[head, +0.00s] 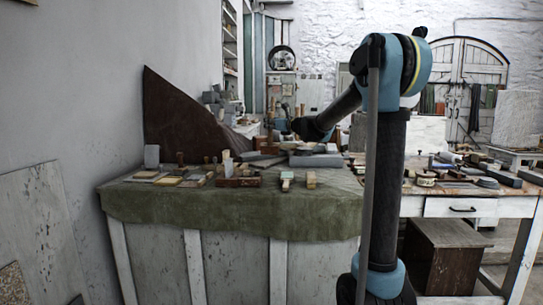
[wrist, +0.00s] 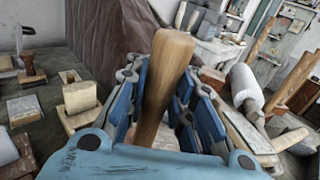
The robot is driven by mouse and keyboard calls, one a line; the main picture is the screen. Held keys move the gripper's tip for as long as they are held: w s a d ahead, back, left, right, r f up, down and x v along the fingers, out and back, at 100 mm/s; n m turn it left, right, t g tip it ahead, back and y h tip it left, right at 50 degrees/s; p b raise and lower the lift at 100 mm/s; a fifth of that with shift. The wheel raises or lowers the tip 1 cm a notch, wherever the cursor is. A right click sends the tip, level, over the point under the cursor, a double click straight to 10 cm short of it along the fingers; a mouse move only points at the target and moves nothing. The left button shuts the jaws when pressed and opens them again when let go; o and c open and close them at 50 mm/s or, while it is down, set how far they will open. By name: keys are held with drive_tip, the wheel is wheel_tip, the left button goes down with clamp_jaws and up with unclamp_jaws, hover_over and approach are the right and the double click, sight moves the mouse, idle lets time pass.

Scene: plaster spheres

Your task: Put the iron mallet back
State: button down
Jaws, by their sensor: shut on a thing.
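My gripper (wrist: 163,100) is shut on a pale wooden handle, which I take for the handle of the iron mallet (wrist: 166,65). The handle stands up between the blue finger pads, slightly tilted. The mallet's head is not visible in the wrist view. In the head view my gripper (head: 283,125) is small and dark, above the back part of the cloth-covered bench (head: 235,215). What it holds cannot be made out there.
Wooden blocks (wrist: 80,98) and stamp-like tools stand left of my gripper. A pale cylinder (wrist: 245,84) and boards lie to the right. A dark brown slanted panel (head: 180,115) rises behind the bench. A white table (head: 475,205) with many tools stands at right.

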sight(270, 142)
drive_tip(key=shift+w+d+f, duration=0.1)
drive_tip(key=shift+d+f, duration=0.05)
drive_tip(key=shift+f, duration=4.45)
drive_tip(key=c, duration=1.4)
unclamp_jaws()
drive_tip(key=shift+o, duration=0.2)
drive_tip(key=v, duration=1.2)
